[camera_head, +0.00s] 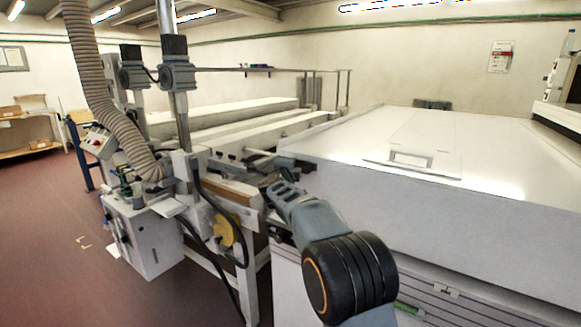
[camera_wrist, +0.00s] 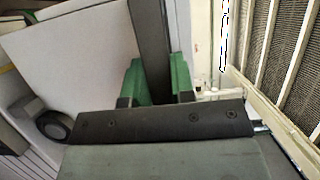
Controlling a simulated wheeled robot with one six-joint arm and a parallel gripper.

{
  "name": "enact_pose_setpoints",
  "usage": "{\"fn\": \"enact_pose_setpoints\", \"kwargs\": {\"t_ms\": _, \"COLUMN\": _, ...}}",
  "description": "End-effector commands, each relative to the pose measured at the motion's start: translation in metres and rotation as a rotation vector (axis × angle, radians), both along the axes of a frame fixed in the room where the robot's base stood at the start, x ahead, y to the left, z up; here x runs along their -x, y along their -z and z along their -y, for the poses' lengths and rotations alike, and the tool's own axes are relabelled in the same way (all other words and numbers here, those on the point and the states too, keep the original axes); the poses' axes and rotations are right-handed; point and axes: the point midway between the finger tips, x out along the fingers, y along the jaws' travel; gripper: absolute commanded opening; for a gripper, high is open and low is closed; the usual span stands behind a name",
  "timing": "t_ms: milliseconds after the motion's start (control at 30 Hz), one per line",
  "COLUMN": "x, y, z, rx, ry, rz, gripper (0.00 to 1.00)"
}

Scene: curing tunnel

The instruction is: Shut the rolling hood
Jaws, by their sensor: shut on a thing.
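The rolling hood (camera_head: 445,150) is a large white box-like cover with a flat top, filling the right of the head view. Its lower edge sits over a pale ribbed base. In the wrist view my gripper (camera_wrist: 158,82) has green fingers closed on both sides of a dark upright bar (camera_wrist: 152,40), which looks like the hood's handle. A pale panel (camera_wrist: 70,60), probably the hood's wall, lies just left of the bar. In the head view my arm reaches to the hood's near left corner, and the fingertips are hard to make out there.
A long machine bed (camera_head: 240,125) extends left of the hood. A grey control box (camera_head: 145,235) and a ribbed hose (camera_head: 95,80) stand farther left. Ribbed dark panels (camera_wrist: 285,50) with pale bars show right in the wrist view.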

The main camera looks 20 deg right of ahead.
Motion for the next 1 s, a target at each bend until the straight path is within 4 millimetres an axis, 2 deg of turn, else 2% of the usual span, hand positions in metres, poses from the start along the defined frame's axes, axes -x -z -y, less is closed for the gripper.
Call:
{"fn": "enact_pose_setpoints", "kwargs": {"t_ms": 33, "x": 0.000, "y": -0.002, "z": 0.000, "rx": 0.000, "ry": 0.000, "rz": 0.003, "gripper": 0.00}}
{"fn": "enact_pose_setpoints", "kwargs": {"t_ms": 67, "x": 0.000, "y": -0.002, "z": 0.000, "rx": 0.000, "ry": -0.001, "rz": 0.004, "gripper": 0.25}}
{"fn": "enact_pose_setpoints", "kwargs": {"t_ms": 300, "x": 0.000, "y": -0.001, "z": -0.002, "rx": 0.000, "ry": -0.003, "rz": 0.002, "gripper": 0.48}}
{"fn": "enact_pose_setpoints", "kwargs": {"t_ms": 667, "x": 0.006, "y": -0.001, "z": -0.004, "rx": 0.000, "ry": -0.003, "rz": 0.001, "gripper": 0.49}}
{"fn": "enact_pose_setpoints", "kwargs": {"t_ms": 767, "x": 0.019, "y": 0.000, "z": -0.011, "rx": 0.001, "ry": -0.004, "rz": 0.002, "gripper": 0.49}}
{"fn": "enact_pose_setpoints", "kwargs": {"t_ms": 1000, "x": 0.063, "y": -0.001, "z": -0.034, "rx": 0.000, "ry": -0.004, "rz": 0.002, "gripper": 0.49}}
